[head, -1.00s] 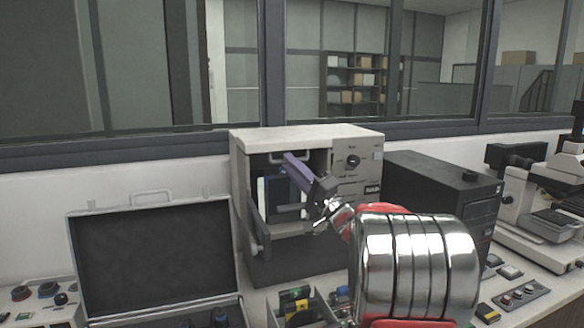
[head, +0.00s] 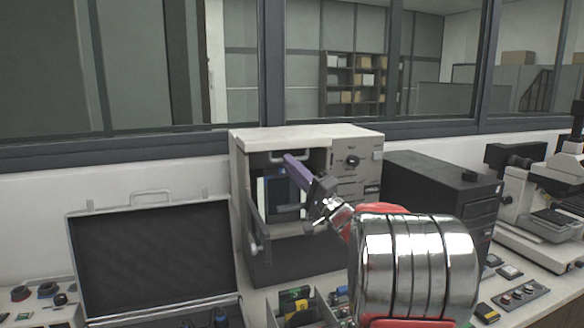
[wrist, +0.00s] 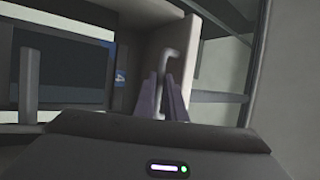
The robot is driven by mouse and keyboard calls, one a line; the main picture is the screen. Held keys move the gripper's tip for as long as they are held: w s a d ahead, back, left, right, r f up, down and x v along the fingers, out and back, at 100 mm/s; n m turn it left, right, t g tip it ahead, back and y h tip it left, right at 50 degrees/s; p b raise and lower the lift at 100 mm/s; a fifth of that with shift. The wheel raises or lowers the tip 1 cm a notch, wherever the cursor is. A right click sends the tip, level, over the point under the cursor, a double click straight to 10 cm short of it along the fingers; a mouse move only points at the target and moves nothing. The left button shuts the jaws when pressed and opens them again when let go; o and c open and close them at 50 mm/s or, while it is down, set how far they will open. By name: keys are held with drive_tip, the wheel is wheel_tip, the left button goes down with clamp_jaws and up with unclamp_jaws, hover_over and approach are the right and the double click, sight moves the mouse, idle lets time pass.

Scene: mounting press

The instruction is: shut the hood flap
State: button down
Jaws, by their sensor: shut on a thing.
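The mounting press (head: 310,138) is a pale-topped box with a dark front opening, in the middle of the head view. A grey bar handle (head: 276,158) shows at the top of the opening; it also stands between the fingers in the wrist view (wrist: 166,65). My gripper (head: 288,158) reaches in from the right, its purple fingers shut on this handle. The wrist view shows both fingertips (wrist: 163,95) close on either side of it. The hood flap's dark edge (head: 250,205) shows at the left of the opening; its exact angle is hard to tell, and my arm hides the lower right.
An open case (head: 150,258) stands left of the press. A dark box (head: 432,182) and a microscope (head: 520,190) stand to the right. A small bin of coloured parts (head: 297,303) sits in front. A window wall runs behind the bench.

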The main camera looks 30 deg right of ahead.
drive_tip(key=shift+f, duration=0.1)
drive_tip(key=shift+w+f, duration=0.25)
drive_tip(key=shift+f, duration=0.25)
drive_tip(key=c, duration=2.1)
unclamp_jaws()
drive_tip(key=shift+f, duration=0.1)
drive_tip(key=v, duration=1.3)
drive_tip(key=shift+s+d+f, duration=0.1)
drive_tip(key=shift+s+f, duration=0.1)
drive_tip(key=shift+s, duration=0.15)
